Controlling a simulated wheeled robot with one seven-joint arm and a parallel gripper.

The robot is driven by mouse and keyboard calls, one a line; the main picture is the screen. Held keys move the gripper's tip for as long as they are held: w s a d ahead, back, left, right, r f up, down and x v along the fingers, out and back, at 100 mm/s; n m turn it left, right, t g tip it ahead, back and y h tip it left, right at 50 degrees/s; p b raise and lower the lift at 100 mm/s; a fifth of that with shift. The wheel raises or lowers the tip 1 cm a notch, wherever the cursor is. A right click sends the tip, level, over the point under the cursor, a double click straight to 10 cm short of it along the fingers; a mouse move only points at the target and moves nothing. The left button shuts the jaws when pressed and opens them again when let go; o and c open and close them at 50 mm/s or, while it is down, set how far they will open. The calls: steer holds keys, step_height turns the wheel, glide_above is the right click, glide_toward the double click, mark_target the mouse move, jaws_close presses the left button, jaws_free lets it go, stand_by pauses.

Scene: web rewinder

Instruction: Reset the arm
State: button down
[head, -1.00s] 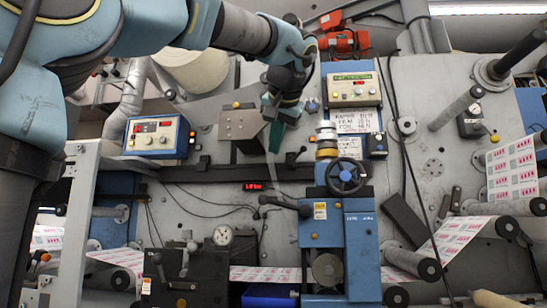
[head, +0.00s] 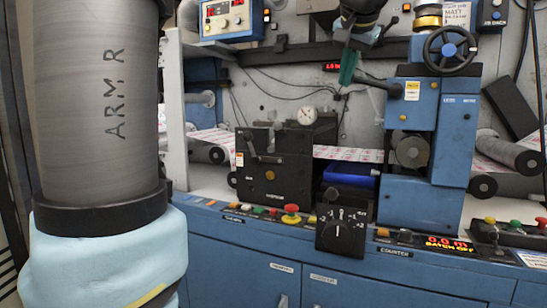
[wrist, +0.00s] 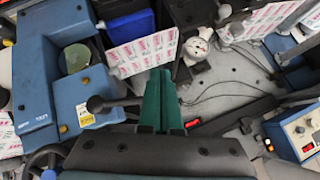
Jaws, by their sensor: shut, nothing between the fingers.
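My gripper (head: 348,68) hangs in front of the machine's back panel, left of the blue handwheel unit, near the small red display. Its green fingers point down and are shut with nothing between them. In the wrist view the closed green fingers (wrist: 161,100) show over the machine, apart from the printed web (wrist: 143,52). My upper arm, marked "ARM R", fills the left of the head view. The rest of my arm runs out of the top of that view.
A handwheel (head: 451,49) and blue column stand right of my gripper. A dial gauge (head: 307,115) and a black block (head: 275,168) stand below left. The control ledge holds a black rotary selector (head: 341,230), a red mushroom button (head: 291,215) and a counter display (head: 446,245).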

steer(key=w+a+f+n+g+p, duration=0.1)
steer(key=a+f, duration=0.2)
steer(key=f, duration=0.3)
steer(key=w+a+f+g+p, duration=0.1)
steer(key=a+f+g, duration=0.1)
steer(key=a+f, duration=0.25)
steer(key=s+a+f+n+g+p, duration=0.2)
steer(key=s+a+f+n+p, duration=0.1)
steer(key=s+a+f, duration=0.4)
steer(key=s+a+f+n+g+p, duration=0.2)
steer(key=s+a+f, duration=0.5)
steer(key=f, duration=0.6)
steer(key=shift+a+f+n+g+p, duration=0.3)
steer(key=shift+a+f+n+p, duration=0.15)
steer(key=shift+a, duration=0.6)
steer(key=shift+s, duration=0.1)
